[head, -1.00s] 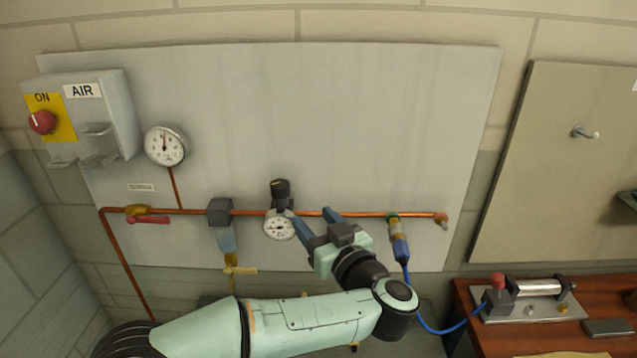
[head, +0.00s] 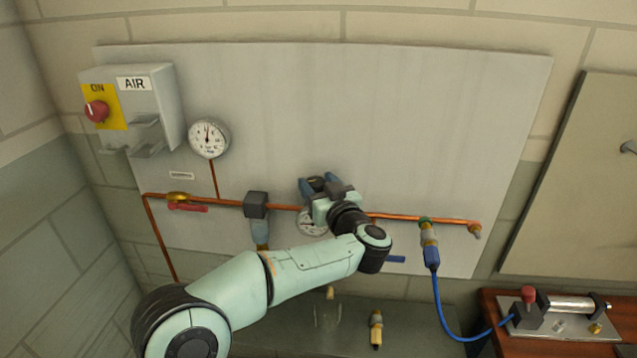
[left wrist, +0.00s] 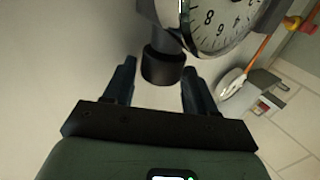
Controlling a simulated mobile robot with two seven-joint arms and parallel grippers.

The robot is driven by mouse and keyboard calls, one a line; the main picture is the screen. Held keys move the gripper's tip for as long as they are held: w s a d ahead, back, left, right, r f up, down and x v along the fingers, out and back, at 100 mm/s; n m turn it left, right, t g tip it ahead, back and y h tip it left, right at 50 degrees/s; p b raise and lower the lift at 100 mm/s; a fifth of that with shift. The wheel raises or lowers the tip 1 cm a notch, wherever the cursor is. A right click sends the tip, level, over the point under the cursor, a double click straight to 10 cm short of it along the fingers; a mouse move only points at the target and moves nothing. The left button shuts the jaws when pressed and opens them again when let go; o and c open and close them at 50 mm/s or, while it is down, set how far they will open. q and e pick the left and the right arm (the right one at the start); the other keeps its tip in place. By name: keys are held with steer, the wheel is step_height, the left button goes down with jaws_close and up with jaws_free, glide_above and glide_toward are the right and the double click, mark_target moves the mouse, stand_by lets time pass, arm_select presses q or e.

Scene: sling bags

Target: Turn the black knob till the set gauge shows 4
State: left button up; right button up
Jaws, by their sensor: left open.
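The black knob (left wrist: 163,66) sits on top of the regulator, beside the set gauge (left wrist: 218,22), in the left wrist view. My left gripper (left wrist: 160,72) is open, with one finger on each side of the knob and gaps still visible. In the head view my left gripper (head: 318,186) is at the knob and mostly covers it. The set gauge (head: 309,224) shows only in part there, behind my gripper. Only part of its dial, with numbers such as 8, is in the wrist view; I cannot tell its reading. My right gripper is not in view.
A copper pipe (head: 392,217) runs across the grey panel (head: 440,130). A second gauge (head: 208,138) and an AIR switch box (head: 152,105) with a red knob are at the left. A grey filter block (head: 257,205) is left of the regulator. A blue hose (head: 441,300) hangs at the right.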

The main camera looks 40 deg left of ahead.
arm_select(q)
steer(key=c, duration=0.8)
